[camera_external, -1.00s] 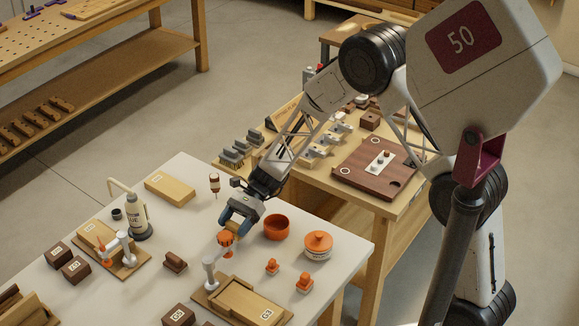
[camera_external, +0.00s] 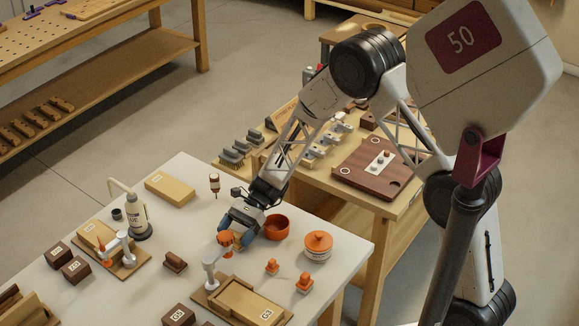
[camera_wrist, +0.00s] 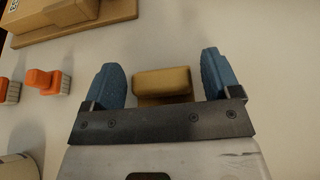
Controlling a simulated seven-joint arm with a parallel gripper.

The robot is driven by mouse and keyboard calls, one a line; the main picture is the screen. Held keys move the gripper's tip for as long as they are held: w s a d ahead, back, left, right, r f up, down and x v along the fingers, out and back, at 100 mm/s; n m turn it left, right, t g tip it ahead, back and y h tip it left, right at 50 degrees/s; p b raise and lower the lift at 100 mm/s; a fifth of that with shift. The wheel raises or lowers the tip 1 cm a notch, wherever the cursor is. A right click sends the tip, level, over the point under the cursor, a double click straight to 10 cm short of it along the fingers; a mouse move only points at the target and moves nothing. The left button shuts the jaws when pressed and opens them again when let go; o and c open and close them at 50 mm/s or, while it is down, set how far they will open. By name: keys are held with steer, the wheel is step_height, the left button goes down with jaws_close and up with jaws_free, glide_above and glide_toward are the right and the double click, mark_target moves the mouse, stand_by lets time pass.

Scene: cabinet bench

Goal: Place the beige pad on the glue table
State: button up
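The beige pad (camera_wrist: 162,82) is a small rounded block between the two blue fingers of my gripper (camera_wrist: 164,84) in the wrist view. A narrow gap shows on each side of it, so the fingers are open around it. In the external view my gripper (camera_external: 238,232) is low over the white-topped glue table (camera_external: 190,225), behind an orange clamp handle. The pad is mostly hidden there by the fingers and the clamp. Whether its underside touches the tabletop is hard to tell. A white glue bottle (camera_external: 138,218) stands on the left of this table.
An orange bowl (camera_external: 276,228) is close right of my gripper. The clamp (camera_external: 212,270) stands just in front, on a wooden fixture (camera_external: 245,302). Free tabletop shows left of my gripper.

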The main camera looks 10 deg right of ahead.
steer(key=shift+o, duration=0.4)
steer(key=shift+r, duration=0.1)
steer(key=shift+w+d+r, duration=0.1)
steer(key=v, duration=1.1)
steer(key=shift+w+d+r, duration=0.2)
steer(key=shift+d, duration=0.05)
stand_by(0.5)
